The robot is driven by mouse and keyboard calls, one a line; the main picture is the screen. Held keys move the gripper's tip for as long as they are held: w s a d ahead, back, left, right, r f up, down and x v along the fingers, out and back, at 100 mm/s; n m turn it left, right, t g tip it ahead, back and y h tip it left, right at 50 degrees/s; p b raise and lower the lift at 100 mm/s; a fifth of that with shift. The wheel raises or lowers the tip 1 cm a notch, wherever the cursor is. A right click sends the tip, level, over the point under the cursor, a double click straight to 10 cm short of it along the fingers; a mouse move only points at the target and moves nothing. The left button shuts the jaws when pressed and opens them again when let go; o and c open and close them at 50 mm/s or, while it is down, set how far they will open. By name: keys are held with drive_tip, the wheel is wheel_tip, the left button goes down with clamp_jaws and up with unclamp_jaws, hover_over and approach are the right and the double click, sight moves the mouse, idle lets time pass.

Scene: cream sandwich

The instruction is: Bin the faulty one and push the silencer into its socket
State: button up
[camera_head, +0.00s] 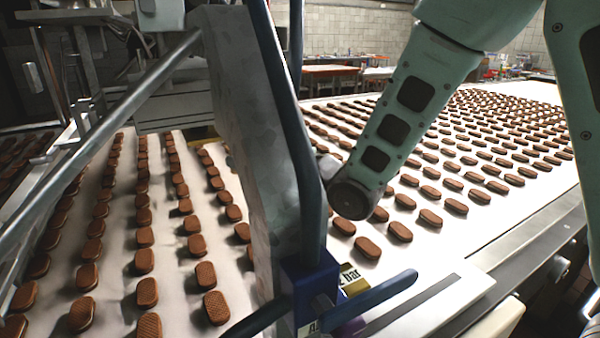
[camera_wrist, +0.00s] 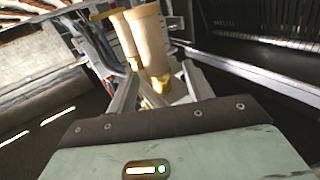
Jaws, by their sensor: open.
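In the wrist view, my gripper (camera_wrist: 158,76) is open, with one finger on each side of a tan cylinder (camera_wrist: 150,40) with a brass-coloured end. It looks like a silencer; I cannot tell whether the fingers touch it. A second, thinner tan cylinder (camera_wrist: 124,40) with a brass-coloured end stands close to its left. I cannot tell which is faulty. In the head view, a blue block (camera_head: 312,290) sits at the foot of a grey upright, with a yellow "bar" label (camera_head: 352,277) beside it. My gripper is hidden there. I cannot make out the bin or the socket.
A white conveyor belt (camera_head: 470,225) carries many rows of brown biscuits on both sides of the grey upright (camera_head: 255,130). Dark blue tubes (camera_head: 300,140) and a blue lever-like bar (camera_head: 375,298) stand close by. A dark slatted panel (camera_wrist: 270,22) is at upper right in the wrist view.

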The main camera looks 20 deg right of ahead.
drive_tip(key=b+v, duration=1.3)
drive_tip(key=v, duration=0.1)
drive_tip(key=shift+d+r, duration=0.1)
idle(0.3)
